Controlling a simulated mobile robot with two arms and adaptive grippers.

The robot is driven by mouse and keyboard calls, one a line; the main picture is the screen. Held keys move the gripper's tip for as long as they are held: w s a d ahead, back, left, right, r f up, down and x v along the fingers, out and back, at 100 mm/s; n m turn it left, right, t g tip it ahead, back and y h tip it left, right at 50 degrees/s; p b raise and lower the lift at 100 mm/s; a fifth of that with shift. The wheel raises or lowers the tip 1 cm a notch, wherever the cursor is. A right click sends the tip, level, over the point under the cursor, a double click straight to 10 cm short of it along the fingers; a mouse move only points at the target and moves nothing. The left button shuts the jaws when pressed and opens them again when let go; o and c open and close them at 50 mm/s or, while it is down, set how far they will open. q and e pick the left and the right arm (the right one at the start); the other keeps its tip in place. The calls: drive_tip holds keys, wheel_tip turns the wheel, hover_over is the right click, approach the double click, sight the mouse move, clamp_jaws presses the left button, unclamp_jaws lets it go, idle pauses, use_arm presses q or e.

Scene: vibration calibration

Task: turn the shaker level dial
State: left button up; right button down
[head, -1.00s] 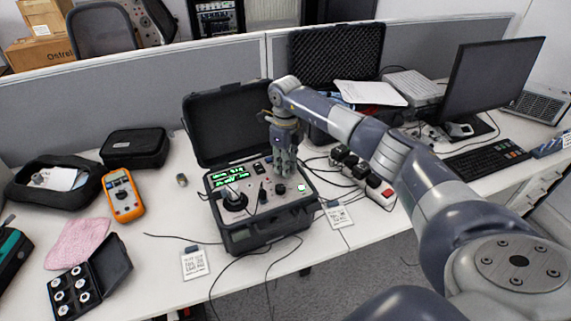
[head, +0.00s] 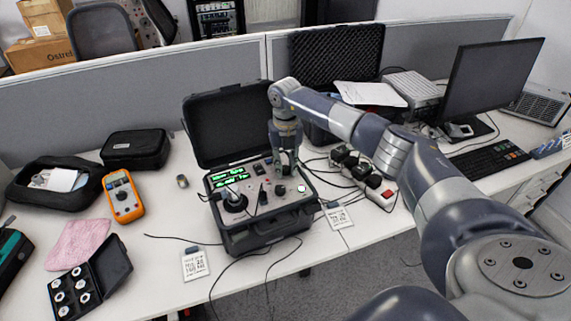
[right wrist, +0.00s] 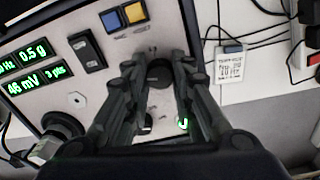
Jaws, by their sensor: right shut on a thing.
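The shaker case (head: 262,228) stands open on the table in the head view, its black lid (head: 228,122) raised behind the panel. My right gripper (head: 285,170) points down onto the panel's right part. In the right wrist view its fingers (right wrist: 158,76) are closed around a dark round dial (right wrist: 159,71). The fingers hide part of the dial, so I cannot read its setting. Green displays (right wrist: 33,60) show "0.5 g" and "46 mV". My left gripper is out of view.
On the panel are a black rocker switch (right wrist: 87,52), blue and yellow buttons (right wrist: 123,16) and a shaker post (head: 234,200) at left. A power strip (head: 378,188) and cables lie right of the case. An orange multimeter (head: 123,196) lies to the left.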

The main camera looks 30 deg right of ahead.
sight(286, 168)
drive_tip(key=shift+r+m, duration=0.1)
drive_tip(key=shift+m, duration=0.4)
drive_tip(key=c, duration=1.6)
unclamp_jaws()
wheel_tip(286, 168, up, 12)
